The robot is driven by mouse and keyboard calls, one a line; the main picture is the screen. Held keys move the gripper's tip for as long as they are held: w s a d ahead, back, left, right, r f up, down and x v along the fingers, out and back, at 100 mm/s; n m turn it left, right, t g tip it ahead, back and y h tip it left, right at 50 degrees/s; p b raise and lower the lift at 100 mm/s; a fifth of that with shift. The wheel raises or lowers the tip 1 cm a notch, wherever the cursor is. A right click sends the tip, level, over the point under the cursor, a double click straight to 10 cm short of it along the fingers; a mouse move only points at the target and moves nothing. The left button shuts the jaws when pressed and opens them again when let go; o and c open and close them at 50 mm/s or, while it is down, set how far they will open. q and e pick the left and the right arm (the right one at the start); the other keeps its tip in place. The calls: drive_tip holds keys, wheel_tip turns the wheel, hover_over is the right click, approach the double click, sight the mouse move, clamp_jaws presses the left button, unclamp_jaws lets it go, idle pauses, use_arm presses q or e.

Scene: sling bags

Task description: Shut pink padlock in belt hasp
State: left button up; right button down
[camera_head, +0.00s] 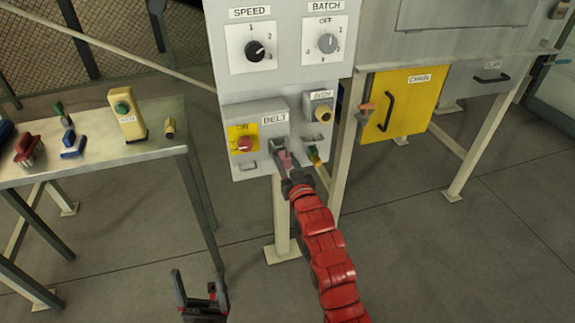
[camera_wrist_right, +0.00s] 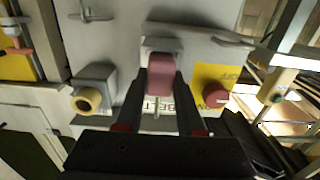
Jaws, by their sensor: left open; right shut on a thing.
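The pink padlock (camera_head: 287,159) is at the BELT box (camera_head: 262,112) on the grey panel. In the right wrist view the padlock (camera_wrist_right: 162,75) is between the two dark fingers of my right gripper (camera_wrist_right: 162,92), which is shut on it. A grey metal piece, apparently the belt hasp (camera_wrist_right: 163,46), is right at the padlock. I cannot tell whether the shackle passes through it or is closed. My right gripper (camera_head: 286,169) hides part of this in the head view. My left gripper (camera_head: 198,287) is open and empty, low over the floor, away from the panel.
A red switch (camera_head: 244,144) on a yellow plate is left of the padlock; a brass fitting (camera_head: 323,113) is to its right. A yellow CHAIN door (camera_head: 400,100) is further right. A table (camera_head: 95,165) with several tools stands at left. Open floor lies in front.

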drive_tip(key=shift+w+a, duration=0.25)
drive_tip(key=shift+w, duration=0.45)
drive_tip(key=shift+w+a+b, duration=0.2)
drive_tip(key=shift+w+b, duration=0.25)
drive_tip(key=shift+w, duration=0.2)
drive_tip(key=shift+f, duration=0.15)
unclamp_jaws()
idle(0.4)
drive_tip(key=shift+s, duration=0.1)
